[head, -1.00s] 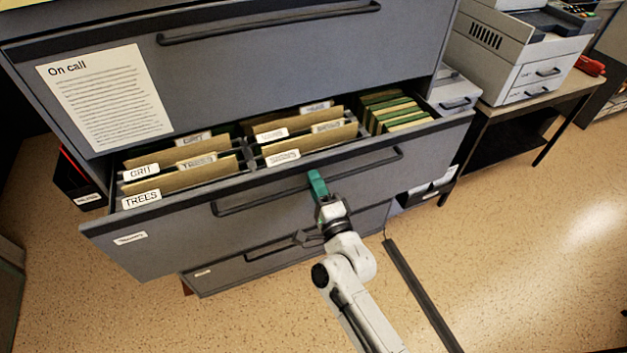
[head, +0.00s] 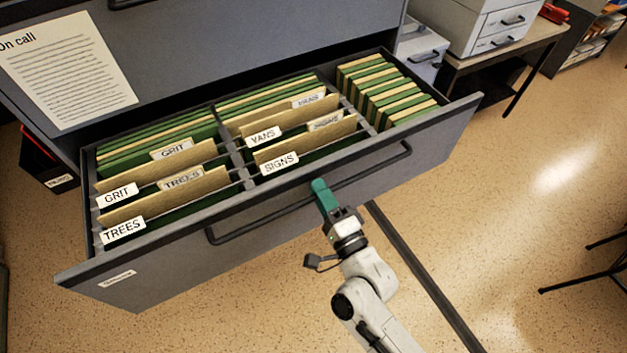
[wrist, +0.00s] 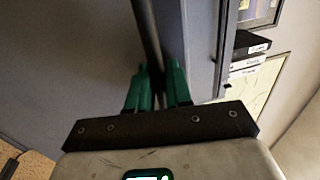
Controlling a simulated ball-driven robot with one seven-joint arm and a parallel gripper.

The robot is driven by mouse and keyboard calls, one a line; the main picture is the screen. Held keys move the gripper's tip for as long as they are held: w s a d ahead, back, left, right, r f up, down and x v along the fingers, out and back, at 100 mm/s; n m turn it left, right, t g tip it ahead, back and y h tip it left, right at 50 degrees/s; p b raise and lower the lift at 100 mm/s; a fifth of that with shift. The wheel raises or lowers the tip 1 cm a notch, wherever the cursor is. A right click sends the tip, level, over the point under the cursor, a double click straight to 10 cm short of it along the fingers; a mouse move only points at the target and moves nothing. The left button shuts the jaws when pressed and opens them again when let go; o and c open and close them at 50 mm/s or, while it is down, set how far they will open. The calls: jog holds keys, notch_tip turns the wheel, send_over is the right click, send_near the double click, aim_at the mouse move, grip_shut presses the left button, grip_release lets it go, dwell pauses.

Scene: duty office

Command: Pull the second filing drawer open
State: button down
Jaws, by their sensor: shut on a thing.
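The second filing drawer (head: 290,212) stands far out of the grey cabinet in the head view. Its inside shows rows of green and tan folders with tabs such as GRIT, TREES, VANS and SIGNS. A long dark bar handle (head: 240,229) runs across its front. My gripper (head: 320,190) has green fingers at the middle of this handle. In the wrist view the handle bar (wrist: 148,35) passes between the two green fingers (wrist: 157,85), which are shut on it. The fingertips partly hide the bar in the head view.
The drawer above, with an "On call" sheet (head: 65,70), is shut. A desk (head: 525,55) with a grey machine (head: 490,22) stands at the right. A dark strip (head: 425,275) lies on the speckled floor. Open floor (head: 520,210) lies at the right.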

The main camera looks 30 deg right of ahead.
jog(key=shift+s+f, duration=0.15)
jog(key=shift+s, duration=0.45)
jog(key=c, duration=1.2)
grip_release()
jog(key=shift+s, duration=0.1)
jog(key=s+b, duration=0.1)
jog(key=s, duration=0.2)
jog(key=s+f+b, duration=0.1)
jog(key=s, duration=0.3)
jog(key=s+f+b, duration=0.1)
jog(key=s, duration=0.2)
jog(key=shift+s, duration=0.2)
